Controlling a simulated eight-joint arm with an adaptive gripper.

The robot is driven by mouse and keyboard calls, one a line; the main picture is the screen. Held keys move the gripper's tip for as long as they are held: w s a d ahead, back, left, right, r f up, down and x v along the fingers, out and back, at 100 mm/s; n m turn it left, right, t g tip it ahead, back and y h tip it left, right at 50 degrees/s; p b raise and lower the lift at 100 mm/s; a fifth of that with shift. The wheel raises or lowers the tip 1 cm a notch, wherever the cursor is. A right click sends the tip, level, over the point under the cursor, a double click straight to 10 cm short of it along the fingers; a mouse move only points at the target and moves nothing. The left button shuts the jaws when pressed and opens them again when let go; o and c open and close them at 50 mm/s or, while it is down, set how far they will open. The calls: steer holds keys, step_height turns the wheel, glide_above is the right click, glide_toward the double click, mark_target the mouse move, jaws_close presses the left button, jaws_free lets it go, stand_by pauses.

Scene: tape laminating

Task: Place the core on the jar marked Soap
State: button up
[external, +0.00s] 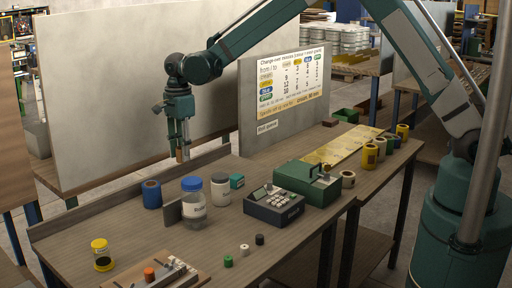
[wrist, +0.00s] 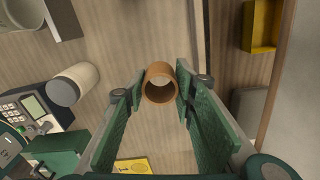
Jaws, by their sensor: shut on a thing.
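My gripper (external: 183,148) points down and is shut on a brown cardboard core (external: 182,155), held high above the table. In the wrist view the core (wrist: 160,85) sits upright between the fingers, with its open end showing. Below it in the external view stand a clear jar with a blue lid (external: 193,205) and a jar with a grey lid (external: 220,190). The jars carry labels too small to read surely, so I cannot tell which is marked Soap.
A dark keypad device (external: 274,205) and a green box (external: 307,183) stand right of the jars. A blue roll (external: 152,194) and a dark upright plate (external: 173,211) are close to the jars. A sign board (external: 284,95) stands behind. Small caps (external: 244,249) lie in front.

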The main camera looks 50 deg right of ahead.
steer(key=s+r+p, duration=0.2)
steer(key=s+r, duration=0.3)
steer(key=s, duration=0.4)
steer(key=s+r+p, duration=0.3)
steer(key=s+r, duration=0.2)
steer(key=s, duration=0.4)
steer(key=shift+r+n, duration=0.15)
steer(key=shift+n, duration=0.15)
steer(key=shift+f, duration=0.2)
glide_above(220, 176)
steer(key=shift+w+f, duration=0.1)
steer(key=shift+f, duration=2.65)
steer(key=shift+f, duration=0.15)
steer(key=shift+d+f, duration=0.1)
steer(key=shift+f, duration=1.85)
steer(key=shift+f, duration=0.15)
